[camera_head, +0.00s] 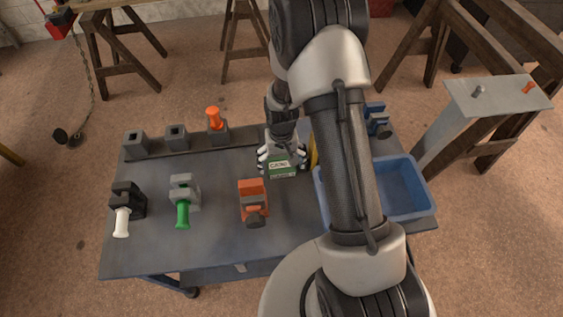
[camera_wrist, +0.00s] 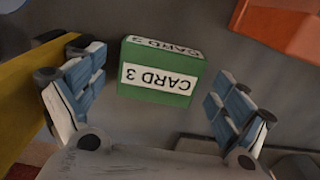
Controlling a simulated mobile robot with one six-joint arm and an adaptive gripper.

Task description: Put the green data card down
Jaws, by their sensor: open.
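The green data card (camera_head: 282,170) is a green block with white labels; "CARD 3" reads upside down in the wrist view (camera_wrist: 160,88). It appears to rest on the grey bench top (camera_head: 215,235), left of the blue bin. My gripper (camera_head: 282,155) is just above and behind the card in the head view. In the wrist view my gripper (camera_wrist: 160,95) is open, with its fingers on either side of the card. A clear gap shows on both sides, and neither finger touches it. The card's underside is hidden.
An orange-red clamp-like piece (camera_head: 252,195) stands close in front left of the card. A yellow piece (camera_head: 313,153) is close on its right. A blue bin (camera_head: 408,212) lies further right.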

